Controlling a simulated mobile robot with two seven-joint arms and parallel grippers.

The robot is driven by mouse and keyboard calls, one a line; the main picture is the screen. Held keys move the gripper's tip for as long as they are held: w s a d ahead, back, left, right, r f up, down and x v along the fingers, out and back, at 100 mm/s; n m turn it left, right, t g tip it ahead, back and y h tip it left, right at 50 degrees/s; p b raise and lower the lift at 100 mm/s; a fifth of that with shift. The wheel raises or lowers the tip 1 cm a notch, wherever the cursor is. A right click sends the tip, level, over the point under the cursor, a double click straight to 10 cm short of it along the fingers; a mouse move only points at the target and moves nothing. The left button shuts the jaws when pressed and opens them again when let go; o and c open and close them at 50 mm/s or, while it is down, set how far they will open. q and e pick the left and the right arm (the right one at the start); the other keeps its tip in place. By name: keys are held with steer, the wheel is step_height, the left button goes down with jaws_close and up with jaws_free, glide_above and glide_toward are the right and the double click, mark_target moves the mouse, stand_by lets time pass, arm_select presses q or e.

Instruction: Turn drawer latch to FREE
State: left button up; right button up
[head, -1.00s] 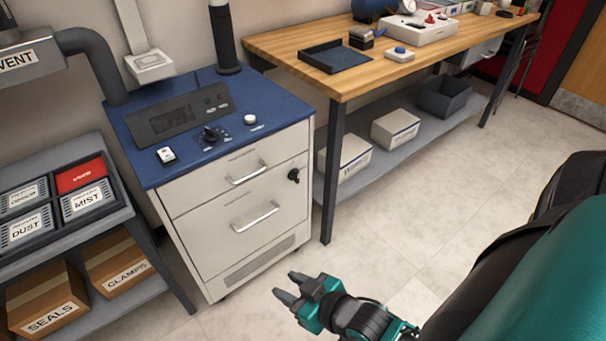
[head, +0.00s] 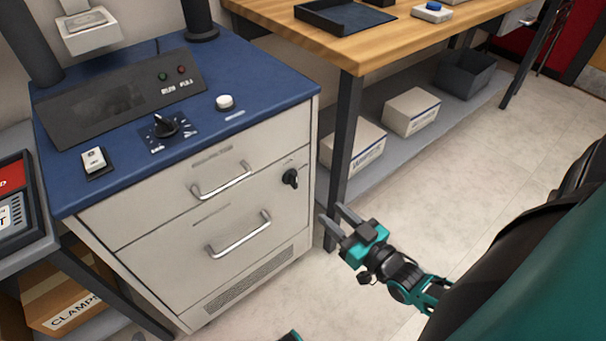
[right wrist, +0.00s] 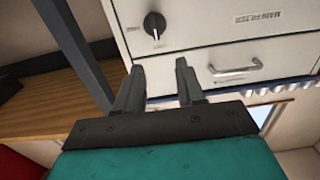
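The drawer latch (head: 290,178) is a small black knob on the right side of the cabinet front, beside the upper drawer handle (head: 222,182). It also shows in the right wrist view as a round black knob (right wrist: 154,25) with a light pointer mark. My right gripper (head: 338,216) is open and empty, below and to the right of the latch and apart from it. In the right wrist view its two fingers (right wrist: 158,75) are spread, with the latch beyond them. Of my left arm, at most a small teal part shows at the bottom edge; its gripper is not seen.
The blue-topped cabinet (head: 270,75) carries a control panel, a black dial (head: 165,126) and a white button (head: 225,102). A wooden bench (head: 400,38) stands to the right; its dark leg (head: 342,150) is close to my right gripper. Open floor (head: 470,170) lies on the right.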

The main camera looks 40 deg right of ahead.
mark_target(296, 178)
steer(key=w+b, duration=0.3)
steer(key=w, duration=0.9)
steer(key=shift+w+a+f, duration=0.1)
steer(key=shift+w+a, duration=0.05)
steer(key=shift+w, duration=0.45)
arm_select(q)
steer(key=shift+w+d+f, duration=0.1)
steer(key=shift+d+f, duration=0.6)
steer(key=shift+f, duration=0.35)
steer(key=shift+a, duration=0.15)
arm_select(e)
jaws_close()
